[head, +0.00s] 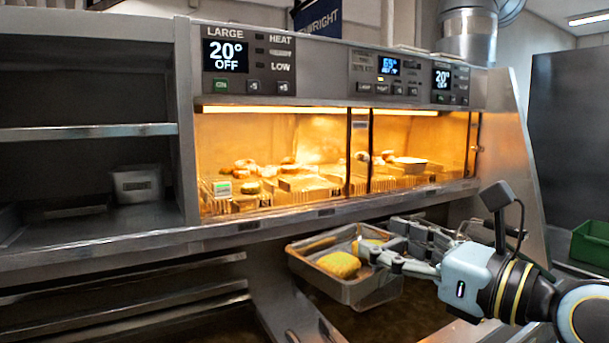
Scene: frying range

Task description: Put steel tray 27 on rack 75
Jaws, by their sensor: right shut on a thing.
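A steel tray (352,291) with yellow food pieces in it is in the middle of the head view, in front of the range's lower edge. It is held in the air and looks slightly tilted. My right gripper (388,246) reaches in from the right and is shut on the tray's right side. No number can be read on the tray. Open steel shelves (90,131) stand at the left; I cannot tell whether they are rack 75. My left gripper is not in view.
The lit heated cabinet (290,160) holds several food pieces and containers behind glass. A steel ledge (330,212) runs below it. A small metal container (137,184) stands on the left shelf. A green crate (591,243) is at the far right.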

